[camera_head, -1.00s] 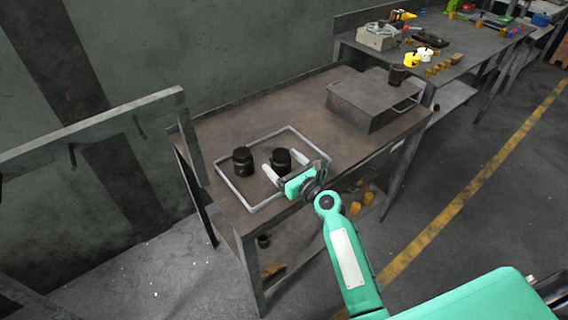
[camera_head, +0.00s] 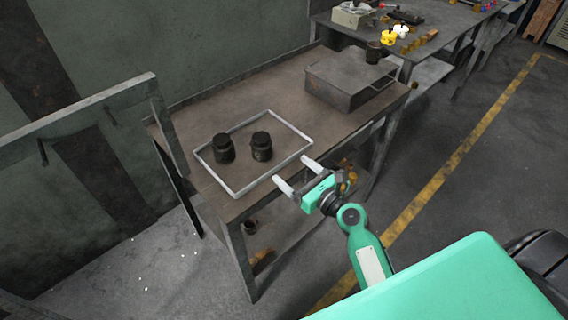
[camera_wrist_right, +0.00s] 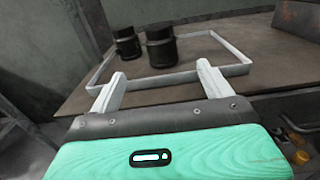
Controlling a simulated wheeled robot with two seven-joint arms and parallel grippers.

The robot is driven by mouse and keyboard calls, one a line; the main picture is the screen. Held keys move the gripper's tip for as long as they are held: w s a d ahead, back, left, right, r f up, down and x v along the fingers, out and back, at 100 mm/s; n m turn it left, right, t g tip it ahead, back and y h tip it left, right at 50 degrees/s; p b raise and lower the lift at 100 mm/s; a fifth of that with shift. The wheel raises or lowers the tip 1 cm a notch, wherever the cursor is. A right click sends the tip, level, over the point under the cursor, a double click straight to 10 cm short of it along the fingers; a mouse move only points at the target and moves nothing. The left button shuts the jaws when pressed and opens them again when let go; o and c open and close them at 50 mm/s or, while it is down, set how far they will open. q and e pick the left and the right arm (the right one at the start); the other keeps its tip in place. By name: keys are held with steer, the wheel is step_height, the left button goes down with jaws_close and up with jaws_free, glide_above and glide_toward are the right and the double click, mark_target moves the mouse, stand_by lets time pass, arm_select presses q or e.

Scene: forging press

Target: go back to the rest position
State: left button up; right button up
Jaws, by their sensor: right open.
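My right gripper (camera_head: 298,174) is open and empty, with its two white fingers apart near the front edge of the table (camera_head: 205,110). In the right wrist view the fingers (camera_wrist_right: 160,82) point toward a white rectangular frame (camera_wrist_right: 240,62) on the table. Two dark jars stand upright inside this frame: the left jar (camera_head: 223,148) and the right jar (camera_head: 261,147). The fingers are apart from both jars. They also show in the right wrist view, the left jar (camera_wrist_right: 127,43) and the right jar (camera_wrist_right: 161,47). My left gripper is not in view.
A grey metal box (camera_head: 345,80) sits at the table's right end, with a dark cup (camera_head: 374,52) on it. A metal rail (camera_head: 80,118) stands at left. A second bench (camera_head: 440,38) with tools is behind right. Open floor (camera_head: 440,180) lies at right.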

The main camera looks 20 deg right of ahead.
steer(key=s+a+f+n+g+h+p, duration=0.15)
steer(key=s+f+n+g, duration=0.5)
steer(key=f, duration=1.15)
steer(key=s+f+n+g+h+p, duration=0.25)
steer(key=s+f+n, duration=0.55)
steer(key=f, duration=1.1)
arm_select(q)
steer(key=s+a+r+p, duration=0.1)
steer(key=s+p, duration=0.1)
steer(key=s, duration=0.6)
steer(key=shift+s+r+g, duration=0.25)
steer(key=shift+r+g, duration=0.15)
arm_select(e)
steer(key=s+d+f+n+g, duration=0.1)
steer(key=s+f+n, duration=0.4)
steer(key=s, duration=0.5)
steer(key=s+d+f+n+g+h, duration=0.1)
steer(key=s+d+f+n+g, duration=0.1)
steer(key=s+f+n, duration=0.4)
steer(key=s+d+f+n+g+h, duration=0.1)
steer(key=s+f+n+g, duration=0.3)
steer(key=s+n, duration=0.5)
steer(key=s+f, duration=0.1)
steer(key=s, duration=0.5)
steer(key=shift+s+d+f, duration=0.15)
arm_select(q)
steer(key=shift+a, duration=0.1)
